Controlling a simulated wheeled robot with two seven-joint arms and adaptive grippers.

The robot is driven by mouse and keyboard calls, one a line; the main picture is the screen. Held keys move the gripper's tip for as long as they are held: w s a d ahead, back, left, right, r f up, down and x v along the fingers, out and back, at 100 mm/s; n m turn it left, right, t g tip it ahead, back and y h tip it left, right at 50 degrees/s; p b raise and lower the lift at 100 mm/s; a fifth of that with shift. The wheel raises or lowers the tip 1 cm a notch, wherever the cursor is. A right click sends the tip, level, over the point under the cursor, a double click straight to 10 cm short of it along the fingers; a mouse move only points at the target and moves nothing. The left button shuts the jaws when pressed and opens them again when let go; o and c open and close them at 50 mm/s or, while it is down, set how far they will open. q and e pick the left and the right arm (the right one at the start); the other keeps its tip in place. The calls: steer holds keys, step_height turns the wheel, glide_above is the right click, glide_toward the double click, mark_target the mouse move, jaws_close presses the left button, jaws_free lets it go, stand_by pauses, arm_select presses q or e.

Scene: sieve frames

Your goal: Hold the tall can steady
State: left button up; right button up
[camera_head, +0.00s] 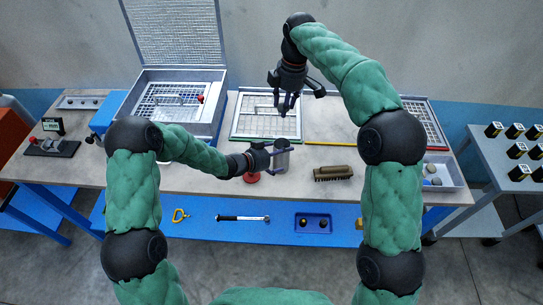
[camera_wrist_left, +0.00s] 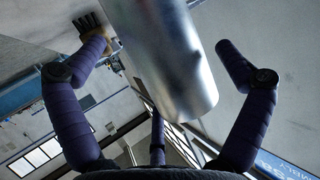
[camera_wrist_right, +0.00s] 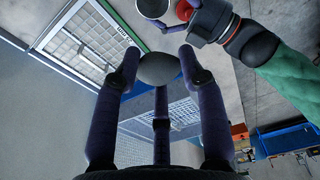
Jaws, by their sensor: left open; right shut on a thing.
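The tall can (camera_head: 282,158) is a grey metal cylinder standing upright near the front of the table. My left gripper (camera_head: 276,158) is open at the can. In the left wrist view the can (camera_wrist_left: 170,60) lies between its spread fingers, with gaps visible on both sides. My right gripper (camera_head: 287,108) points down, above and behind the can, over a framed sieve (camera_head: 265,130). In the right wrist view it is shut on a smooth dark grey rounded thing (camera_wrist_right: 160,69). The can's round top (camera_wrist_right: 152,8) shows beyond it.
A red round piece (camera_head: 253,177) sits just left of the can, partly hidden by my left gripper. A brush (camera_head: 333,173) lies to the right. A large open-lidded box (camera_head: 213,76) stands at the back left, and a shallow tray (camera_head: 447,174) at the right.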

arm_select(q)
steer(key=shift+w+d+f, duration=0.2)
steer(key=shift+w+d, duration=0.15)
steer(key=shift+d, duration=0.1)
steer(key=c, duration=1.1)
steer(key=c, duration=0.5)
